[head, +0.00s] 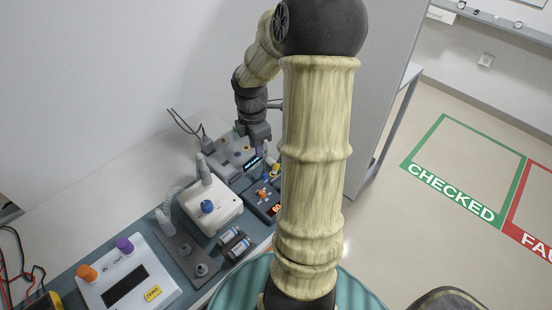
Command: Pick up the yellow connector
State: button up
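A small yellow piece (275,170), which looks like the yellow connector, shows at the right edge of the bench, just left of my arm. It is small in the picture, and I cannot tell what it is attached to. My gripper (263,153) points down over the back of the bench, a little behind and left of the yellow piece. The fingers are small and partly merge with the devices behind them, so I cannot tell whether they are open or touch anything. My arm hides what lies to the right.
A grey device (228,160) with knobs stands under my gripper. A white box with a blue knob (207,207), batteries (234,245) and a white IN/OUT panel (127,276) crowd the bench. A wall stands behind.

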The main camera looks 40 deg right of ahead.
jog(key=d+r+n+p, duration=0.1)
jog(key=d+r+n, duration=0.2)
jog(key=d, duration=0.4)
jog(key=shift+s+n+p, duration=0.3)
jog(key=shift+n+p, duration=0.1)
jog(key=shift+f, duration=0.1)
notch_tip(320, 180, down, 12)
jog(key=shift+f+b, duration=0.1)
jog(key=shift+b, duration=0.55)
notch_tip(320, 180, down, 5)
jog(key=shift+w+a+f, duration=0.1)
jog(key=shift+w, duration=0.05)
